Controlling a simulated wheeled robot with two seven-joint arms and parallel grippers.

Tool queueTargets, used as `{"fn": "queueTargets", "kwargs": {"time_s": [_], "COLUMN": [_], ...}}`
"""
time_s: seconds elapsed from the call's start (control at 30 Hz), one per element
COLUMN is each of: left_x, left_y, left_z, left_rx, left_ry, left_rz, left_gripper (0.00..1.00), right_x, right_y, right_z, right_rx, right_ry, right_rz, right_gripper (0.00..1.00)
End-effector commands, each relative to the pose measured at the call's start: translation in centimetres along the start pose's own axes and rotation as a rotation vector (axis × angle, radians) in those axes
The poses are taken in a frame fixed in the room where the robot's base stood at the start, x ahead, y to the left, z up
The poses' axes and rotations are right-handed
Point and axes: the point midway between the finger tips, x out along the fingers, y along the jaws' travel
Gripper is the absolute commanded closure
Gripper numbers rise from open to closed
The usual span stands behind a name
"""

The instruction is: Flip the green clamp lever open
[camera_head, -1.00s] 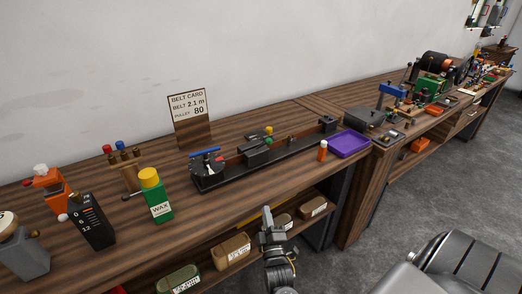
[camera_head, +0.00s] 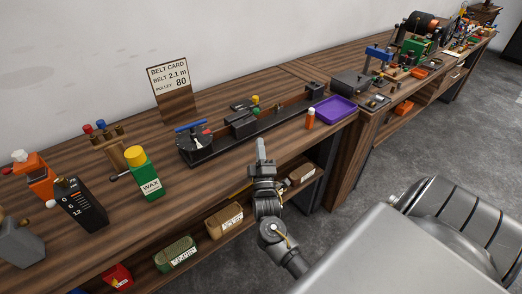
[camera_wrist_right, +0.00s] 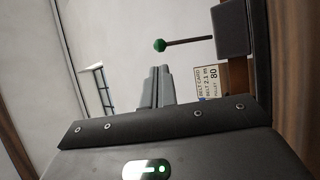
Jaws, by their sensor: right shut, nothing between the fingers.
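The green clamp lever's round knob (camera_wrist_right: 160,45) sits at the end of a dark rod in the right wrist view, the rod running sideways to a dark block (camera_wrist_right: 231,30). In the head view the small green knob (camera_head: 254,112) shows on the long black fixture (camera_head: 215,147) on the bench, below a yellow knob. My right gripper (camera_head: 261,146) is shut and empty, fingers pointing up, at the bench's front edge, apart from the lever. Its fingers (camera_wrist_right: 155,86) also show in the wrist view, below the green knob. My left gripper is not in view.
A purple tray (camera_head: 335,109) and an orange bottle (camera_head: 310,118) stand right of the fixture. A wax bottle (camera_head: 145,175) stands to the left, the belt card (camera_head: 171,78) behind. Boxes sit on the shelf below. The bench front before the fixture is clear.

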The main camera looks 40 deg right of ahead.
Motion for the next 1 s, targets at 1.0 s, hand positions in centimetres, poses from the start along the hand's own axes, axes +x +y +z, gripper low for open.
{"fn": "queueTargets", "kwargs": {"time_s": [1.0], "left_x": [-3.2], "left_y": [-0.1], "left_z": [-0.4], "left_rx": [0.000], "left_ry": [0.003], "left_rz": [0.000], "left_gripper": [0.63], "right_x": [8.4], "right_y": [-0.1], "right_z": [-0.2], "right_rx": [0.001], "right_ry": [0.002], "right_rz": [-0.004], "right_gripper": [1.00]}}
